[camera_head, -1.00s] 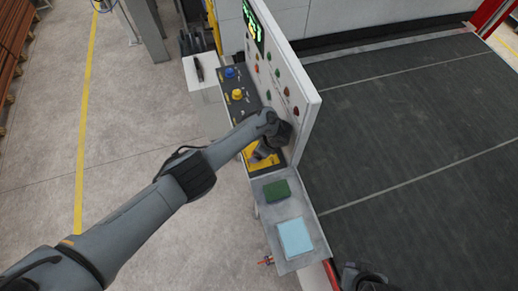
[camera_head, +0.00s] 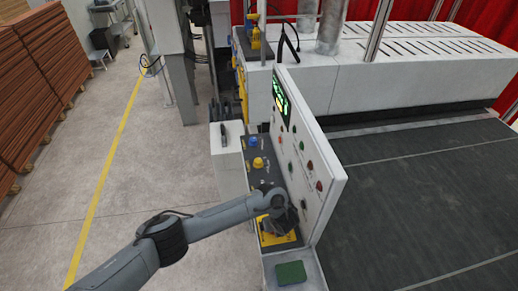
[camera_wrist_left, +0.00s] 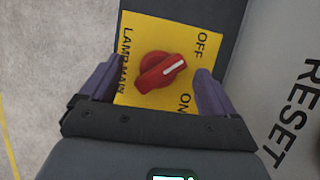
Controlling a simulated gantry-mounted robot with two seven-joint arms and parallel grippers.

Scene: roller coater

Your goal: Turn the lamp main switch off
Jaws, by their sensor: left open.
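The lamp main switch is a red knob (camera_wrist_left: 160,72) on a yellow plate (camera_wrist_left: 137,33) marked LAMP MAIN, OFF and ON, seen in the left wrist view. Its white mark points up and right, between OFF and ON and rather nearer OFF. My left gripper (camera_wrist_left: 155,87) is open, with one purple finger on each side of the knob. I cannot tell whether the fingers touch it. In the head view my left gripper (camera_head: 281,222) is over the yellow plate (camera_head: 282,239) and hides the knob. My right gripper is not in view.
A white upright panel (camera_head: 325,195) with a green display (camera_head: 280,97) and several buttons stands right beside my gripper. A yellow knob (camera_head: 258,162) and a blue knob (camera_head: 253,142) sit farther back. A green pad (camera_head: 290,272) lies in front. Open floor is left.

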